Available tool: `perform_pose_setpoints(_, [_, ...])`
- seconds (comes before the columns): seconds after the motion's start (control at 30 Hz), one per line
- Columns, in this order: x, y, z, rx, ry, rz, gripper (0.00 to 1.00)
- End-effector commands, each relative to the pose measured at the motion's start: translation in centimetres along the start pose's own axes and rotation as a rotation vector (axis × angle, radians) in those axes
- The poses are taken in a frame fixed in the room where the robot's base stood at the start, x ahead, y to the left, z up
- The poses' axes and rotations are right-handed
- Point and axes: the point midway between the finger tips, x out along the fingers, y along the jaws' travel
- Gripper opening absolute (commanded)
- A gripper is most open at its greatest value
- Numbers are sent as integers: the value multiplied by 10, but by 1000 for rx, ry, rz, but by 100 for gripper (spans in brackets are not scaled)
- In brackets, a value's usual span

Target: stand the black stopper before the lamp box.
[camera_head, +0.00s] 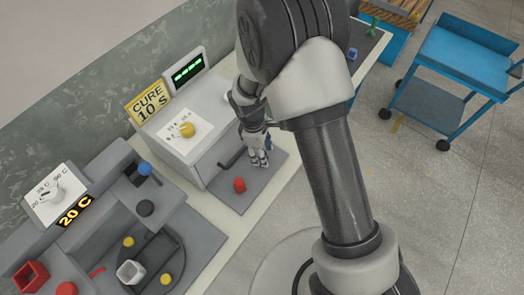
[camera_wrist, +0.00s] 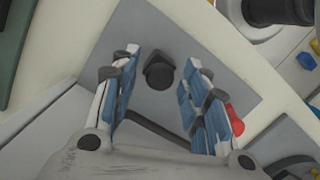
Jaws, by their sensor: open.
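The black stopper (camera_wrist: 158,75) is on the grey pad (camera_wrist: 215,30) before the lamp box, seen between my finger ends in the wrist view. It appears to stand on the pad. My gripper (camera_wrist: 160,62) is open, its blue-padded fingers on both sides of the stopper, with gaps visible. In the head view my gripper (camera_head: 258,161) is low over the pad beside the box front, and the stopper is hidden there. The lamp box (camera_head: 182,140) is pale grey with a yellow knob and a "CURE 10 s" sign.
A red stopper (camera_head: 239,185) is on the same pad, close outside my right finger in the wrist view (camera_wrist: 235,120). A dark bar handle (camera_head: 231,160) juts from the box front. A grey station (camera_head: 95,240) with several coloured pieces stands left. A blue cart (camera_head: 460,65) stands right.

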Motion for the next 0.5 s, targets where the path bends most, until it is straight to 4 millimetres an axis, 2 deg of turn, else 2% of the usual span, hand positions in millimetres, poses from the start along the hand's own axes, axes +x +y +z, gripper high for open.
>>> perform_pose_setpoints(0.27, [-4, 0, 1, 0, 0, 0, 42])
perform_pose_setpoints(0.37, [-16, 1, 0, 0, 1, 2, 42])
perform_pose_setpoints(0.5, [-46, 1, 0, -1, 3, 5, 42])
